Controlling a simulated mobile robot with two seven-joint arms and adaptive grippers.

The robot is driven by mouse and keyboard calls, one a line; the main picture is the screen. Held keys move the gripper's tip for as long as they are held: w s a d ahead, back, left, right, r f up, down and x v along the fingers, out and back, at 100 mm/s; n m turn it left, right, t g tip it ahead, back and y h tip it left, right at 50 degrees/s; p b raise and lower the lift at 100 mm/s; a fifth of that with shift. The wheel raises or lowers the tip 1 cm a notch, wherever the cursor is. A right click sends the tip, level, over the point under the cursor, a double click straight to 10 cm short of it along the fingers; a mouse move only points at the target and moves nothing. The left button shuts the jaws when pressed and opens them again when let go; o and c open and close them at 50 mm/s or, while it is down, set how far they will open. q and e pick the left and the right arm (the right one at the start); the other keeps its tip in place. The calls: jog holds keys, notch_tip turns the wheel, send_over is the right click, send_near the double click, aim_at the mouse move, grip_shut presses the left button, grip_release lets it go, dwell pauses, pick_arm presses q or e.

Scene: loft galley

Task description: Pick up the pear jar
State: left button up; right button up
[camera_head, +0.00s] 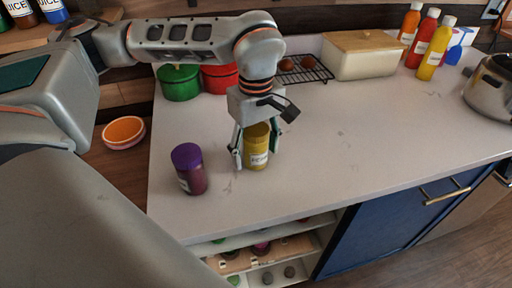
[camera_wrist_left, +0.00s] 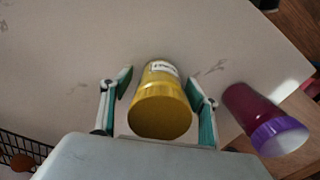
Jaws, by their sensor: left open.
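The yellow jar (camera_head: 256,149), with a white label whose text I cannot read clearly, stands upright on the pale counter; I take it for the pear jar. It also shows in the left wrist view (camera_wrist_left: 160,104), between the fingers. My right gripper is not in view.
A dark red jar with a purple lid (camera_head: 189,168) stands just left of the gripper. Green (camera_head: 180,85) and red (camera_head: 220,79) pots, a wire rack (camera_head: 303,72) and a cream box (camera_head: 362,58) stand behind. The counter (camera_head: 370,145) to the right is clear.

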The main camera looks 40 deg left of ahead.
pick_arm(q)
jog(key=c, duration=1.5)
jog(key=shift+o, duration=0.2)
